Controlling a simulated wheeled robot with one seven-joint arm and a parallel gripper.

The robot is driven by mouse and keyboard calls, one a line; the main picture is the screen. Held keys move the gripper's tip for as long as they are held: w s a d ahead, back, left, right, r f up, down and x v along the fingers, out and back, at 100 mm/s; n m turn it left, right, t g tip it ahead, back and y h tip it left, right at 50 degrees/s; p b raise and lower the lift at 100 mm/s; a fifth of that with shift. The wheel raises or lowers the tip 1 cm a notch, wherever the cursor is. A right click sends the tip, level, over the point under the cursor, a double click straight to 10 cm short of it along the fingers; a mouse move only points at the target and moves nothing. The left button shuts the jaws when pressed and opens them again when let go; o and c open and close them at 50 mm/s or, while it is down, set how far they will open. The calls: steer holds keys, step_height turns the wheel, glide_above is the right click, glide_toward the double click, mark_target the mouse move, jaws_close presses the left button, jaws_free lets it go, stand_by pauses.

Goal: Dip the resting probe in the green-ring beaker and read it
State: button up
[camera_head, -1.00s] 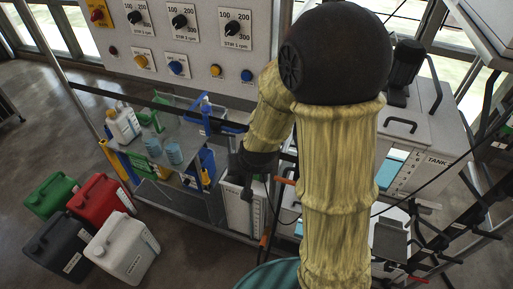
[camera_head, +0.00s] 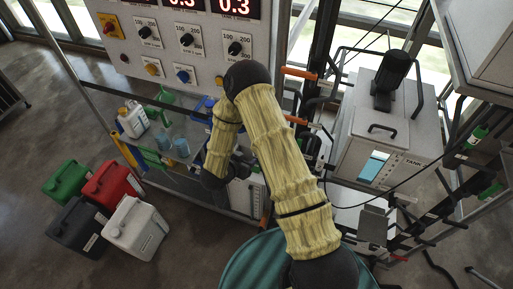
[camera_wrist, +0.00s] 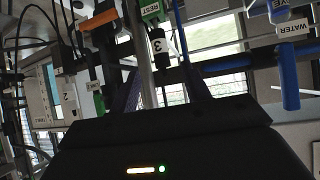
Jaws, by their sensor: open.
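A hanging probe (camera_wrist: 157,42), dark with a white "3" label, shows in the wrist view under a green holder marked REST (camera_wrist: 152,10). My gripper (camera_wrist: 158,75) is open, its dark fingers rising either side of the probe's line; the probe is not between closed jaws. How far apart they are in depth I cannot tell. In the head view my gripper is hidden behind my arm. No beaker with a green ring can be made out. Two small blue cups (camera_head: 181,147) stand on the glass shelf, but I see no green ring on them.
A control panel (camera_head: 160,40) has dials and red displays reading 0.3. Several jerrycans, one of them white (camera_head: 135,228), stand on the floor at left. A tank (camera_head: 385,135) is at right. A blue WATER-tagged item (camera_wrist: 290,85) and an orange bar (camera_wrist: 212,23) flank the probe.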

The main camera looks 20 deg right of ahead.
steer(key=shift+f, duration=0.1)
steer(key=b+x, duration=0.4)
steer(key=x, duration=0.4)
steer(key=shift+w+d+f, duration=0.1)
steer(key=shift+w+f, duration=0.05)
steer(key=shift+b+x, duration=0.45)
steer(key=shift+x, duration=0.3)
jaws_close()
stand_by(1.4)
